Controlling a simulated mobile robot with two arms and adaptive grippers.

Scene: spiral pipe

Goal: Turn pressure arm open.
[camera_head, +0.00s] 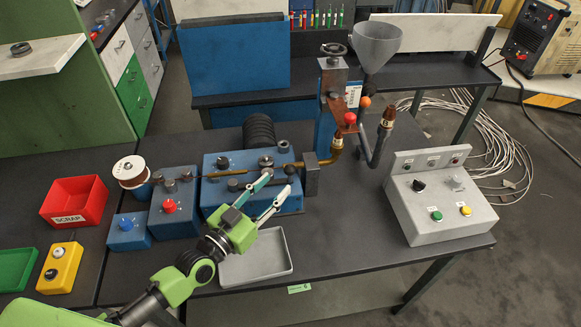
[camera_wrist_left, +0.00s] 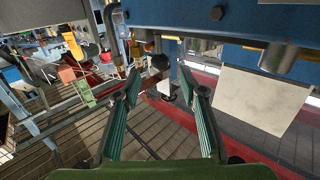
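My left gripper (camera_head: 277,184) reaches over the front of the blue machine block (camera_head: 213,165), its two fingers spread apart. The pressure arm appears to be the dark lever on top of that block, with a black knob (camera_head: 290,169) close beyond the fingertips. In the left wrist view, the fingers (camera_wrist_left: 159,84) are open and empty, with the black knob (camera_wrist_left: 159,62) ahead between the tips. I cannot tell whether either finger touches it. The fingers partly hide the lever. My right gripper is in neither view.
A grey tray (camera_head: 256,272) lies below the gripper. A copper-coloured pipe (camera_head: 320,161) and an upright with a grey funnel (camera_head: 377,43) stand to the right. A control box (camera_head: 440,203) is farther right. Smaller blue boxes and a red scrap bin (camera_head: 75,198) are left.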

